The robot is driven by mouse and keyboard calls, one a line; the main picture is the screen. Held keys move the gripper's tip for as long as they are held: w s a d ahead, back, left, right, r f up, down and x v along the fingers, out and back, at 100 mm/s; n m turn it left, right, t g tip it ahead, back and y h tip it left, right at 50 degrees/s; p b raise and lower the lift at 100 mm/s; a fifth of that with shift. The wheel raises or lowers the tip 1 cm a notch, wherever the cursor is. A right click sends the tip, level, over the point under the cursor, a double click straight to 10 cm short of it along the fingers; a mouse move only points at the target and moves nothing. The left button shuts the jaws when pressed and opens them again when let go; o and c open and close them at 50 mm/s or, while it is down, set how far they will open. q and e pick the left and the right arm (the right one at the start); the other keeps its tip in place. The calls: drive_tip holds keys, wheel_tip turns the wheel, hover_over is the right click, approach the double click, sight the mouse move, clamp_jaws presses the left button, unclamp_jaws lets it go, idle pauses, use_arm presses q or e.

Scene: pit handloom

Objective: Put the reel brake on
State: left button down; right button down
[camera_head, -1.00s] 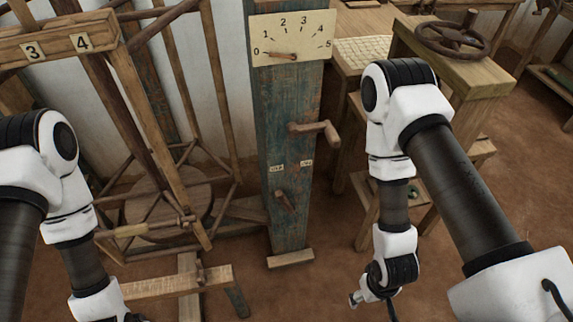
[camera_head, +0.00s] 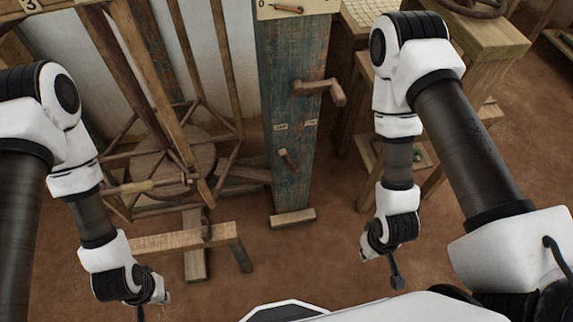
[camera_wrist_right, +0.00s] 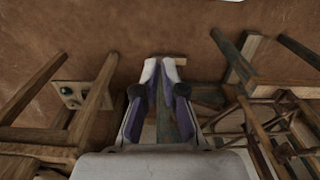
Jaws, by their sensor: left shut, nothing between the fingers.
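A small wooden lever (camera_head: 288,158) sits on the front of the blue-green post (camera_head: 292,195), tilted with its upper end to the left. Two pale labels (camera_head: 280,127) are above it, too small to read. A larger wooden crank handle (camera_head: 322,88) is higher on the post. The wooden reel (camera_head: 172,160) stands left of the post. My left gripper (camera_head: 142,312) is shut and empty at the lower left, in front of the low wooden beam. My right gripper (camera_head: 397,280) hangs right of the post's foot, apart from it. Its fingers (camera_wrist_right: 160,66) look nearly together and empty in the wrist view.
A low wooden beam (camera_head: 180,241) on legs stands before the reel. The post's foot block (camera_head: 293,218) rests on the brown floor. A table (camera_head: 470,35) with a wheel stands behind my right arm. The floor between my grippers is clear.

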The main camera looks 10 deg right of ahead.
sight(289, 162)
drive_tip(key=w+a+f+n+t+y+b, duration=0.1)
drive_tip(key=w+a+n+t+b, duration=0.2)
drive_tip(key=w+n, duration=0.4)
drive_tip(key=w+a+f+n+t+y+b, duration=0.1)
drive_tip(key=w+n+t+y+b, duration=0.1)
drive_tip(key=w+n+t+b, duration=0.35)
drive_tip(key=w+a+f+n+t+y+b, duration=0.1)
drive_tip(key=w+a+n+b, duration=0.15)
drive_tip(key=w+n, duration=0.5)
drive_tip(key=w+a+f+n+t+y+b, duration=0.4)
drive_tip(key=w+a+f+n+b, duration=0.2)
drive_tip(key=b, duration=1.3)
wheel_tip(289, 162, down, 3)
drive_tip(key=w, duration=0.2)
drive_tip(key=shift+w+a+r, duration=0.2)
drive_tip(key=shift+w+a, duration=0.1)
drive_tip(key=w+a+b, duration=0.1)
drive_tip(key=w, duration=0.8)
drive_tip(key=shift+w+a+f, duration=0.15)
drive_tip(key=shift+a+f, duration=0.05)
drive_tip(key=shift+f, duration=0.05)
